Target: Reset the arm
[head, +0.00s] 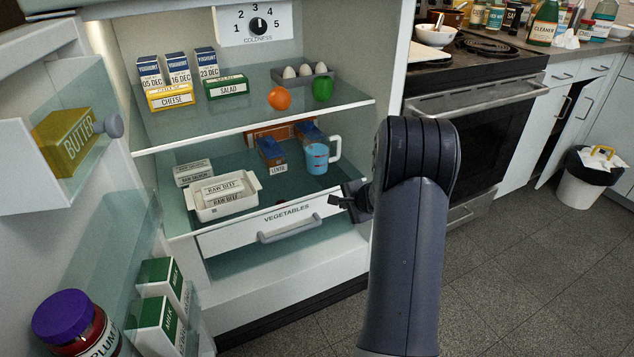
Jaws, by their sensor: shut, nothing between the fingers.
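My arm rises from the bottom of the head view and bends at a rounded joint. My gripper (344,201) is at its far end, partly hidden behind the arm's forward link. It is shut and empty. It hovers near the right end of the vegetables drawer (290,216) of the open fridge, below the blue cup (316,159). I cannot tell whether it touches the drawer front.
The fridge door (22,165) stands open at left, with butter (66,140) and milk cartons (155,325) on it. Shelves hold food boxes and a white tray (225,208). The stove (480,125) is at right, a bin (583,185) beyond. Floor (545,270) is clear at lower right.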

